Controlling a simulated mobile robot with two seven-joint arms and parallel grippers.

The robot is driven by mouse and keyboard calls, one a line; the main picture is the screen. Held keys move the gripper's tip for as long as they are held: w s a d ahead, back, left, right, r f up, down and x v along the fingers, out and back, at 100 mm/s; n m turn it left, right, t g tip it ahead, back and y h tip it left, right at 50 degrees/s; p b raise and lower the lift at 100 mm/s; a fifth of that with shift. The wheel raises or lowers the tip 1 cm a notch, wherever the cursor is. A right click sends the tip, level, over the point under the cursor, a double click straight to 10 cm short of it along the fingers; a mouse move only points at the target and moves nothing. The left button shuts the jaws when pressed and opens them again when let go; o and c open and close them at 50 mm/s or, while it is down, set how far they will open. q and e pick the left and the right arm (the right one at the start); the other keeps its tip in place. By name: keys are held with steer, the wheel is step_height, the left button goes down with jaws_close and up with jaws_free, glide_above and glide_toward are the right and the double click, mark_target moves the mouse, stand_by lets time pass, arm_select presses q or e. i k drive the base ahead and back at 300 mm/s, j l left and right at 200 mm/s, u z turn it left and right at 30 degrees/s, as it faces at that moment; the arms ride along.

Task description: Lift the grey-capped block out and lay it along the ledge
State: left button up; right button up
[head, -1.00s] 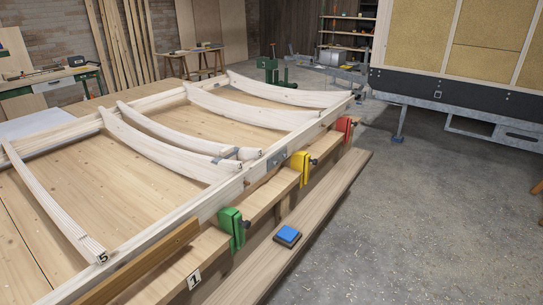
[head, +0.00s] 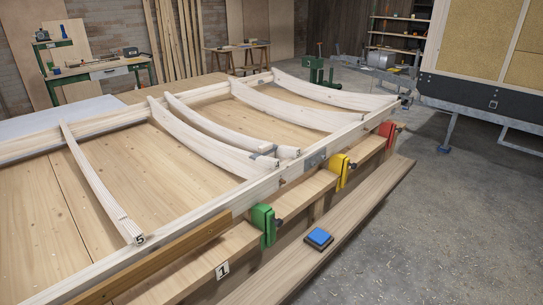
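A small light block with grey on it (head: 265,149) sits wedged between two curved wooden ribs near their front ends; it looks like the grey-capped block, but it is too small to make out fully. The rib on its left (head: 210,140) and the rib on its right (head: 225,130) hide part of it. A long wooden ledge (head: 370,210) runs along the front of the workbench, below the clamps. Neither of my grippers is in view.
Green (head: 263,222), yellow (head: 339,170) and red (head: 388,132) clamps grip the bench's front edge. A blue-topped pad (head: 318,238) lies on the ledge. A brown strip (head: 150,260) lines the frame's near side. Concrete floor (head: 430,250) is open at right.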

mark_target(267, 149)
steer(key=u, duration=0.65)
steer(key=i+l+u, duration=0.1)
steer(key=l+u, duration=0.65)
steer(key=u, duration=0.2)
steer(key=l+u, duration=0.4)
steer(key=l, duration=0.5)
steer(key=k, duration=0.05)
